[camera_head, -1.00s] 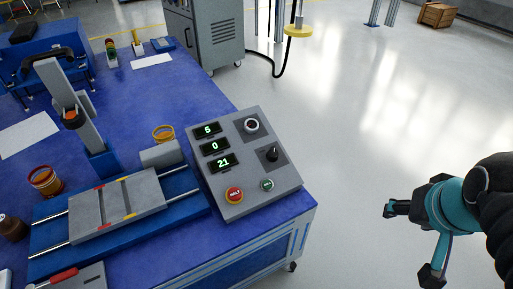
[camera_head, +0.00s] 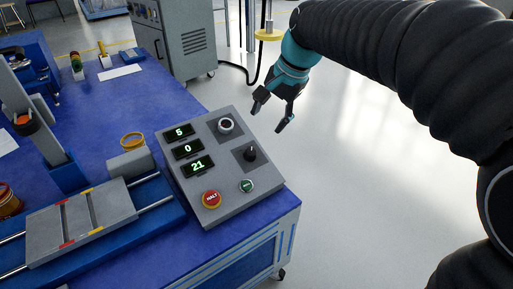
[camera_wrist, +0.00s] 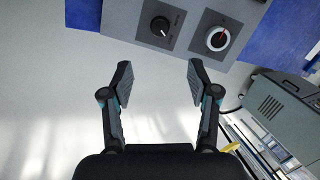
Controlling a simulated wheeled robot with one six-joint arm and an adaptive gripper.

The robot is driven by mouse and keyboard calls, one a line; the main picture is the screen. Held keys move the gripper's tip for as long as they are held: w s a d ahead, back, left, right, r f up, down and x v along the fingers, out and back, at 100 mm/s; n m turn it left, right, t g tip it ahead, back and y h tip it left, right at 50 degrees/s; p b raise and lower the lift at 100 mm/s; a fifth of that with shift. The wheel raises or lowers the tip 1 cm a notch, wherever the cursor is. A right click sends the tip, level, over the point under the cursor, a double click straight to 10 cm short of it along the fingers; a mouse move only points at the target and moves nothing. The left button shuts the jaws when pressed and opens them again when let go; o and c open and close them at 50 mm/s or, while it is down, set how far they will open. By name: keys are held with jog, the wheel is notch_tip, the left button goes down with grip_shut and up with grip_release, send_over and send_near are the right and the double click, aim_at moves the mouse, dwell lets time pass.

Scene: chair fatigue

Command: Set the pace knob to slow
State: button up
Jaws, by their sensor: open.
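The grey control box (camera_head: 180,175) sits on the blue table's right side and carries two knobs. One is a black knob (camera_head: 250,153) with a pale pointer line on a dark plate; it also shows in the wrist view (camera_wrist: 160,25). The other is a round knob with a pale ring (camera_head: 225,125), with a red mark in the wrist view (camera_wrist: 217,39). The labels are too small to read, so I cannot tell which is the pace knob. My gripper (camera_head: 268,117) is open and empty, right of the box and apart from both knobs.
The box also has three green displays (camera_head: 188,149), a red HALT button (camera_head: 211,199) and a green button (camera_head: 246,186). A blue slide rig (camera_head: 85,220) stands left of it. A grey cabinet (camera_head: 185,45) stands behind. The floor to the right is clear.

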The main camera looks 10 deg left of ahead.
aim_at(252, 151)
jog(key=b+x, duration=0.2)
jog(key=x, duration=1.1)
jog(key=shift+f+b, duration=0.3)
jog(key=shift+f, duration=0.05)
jog(key=c, duration=1.1)
jog(key=shift+d, duration=0.1)
grip_shut()
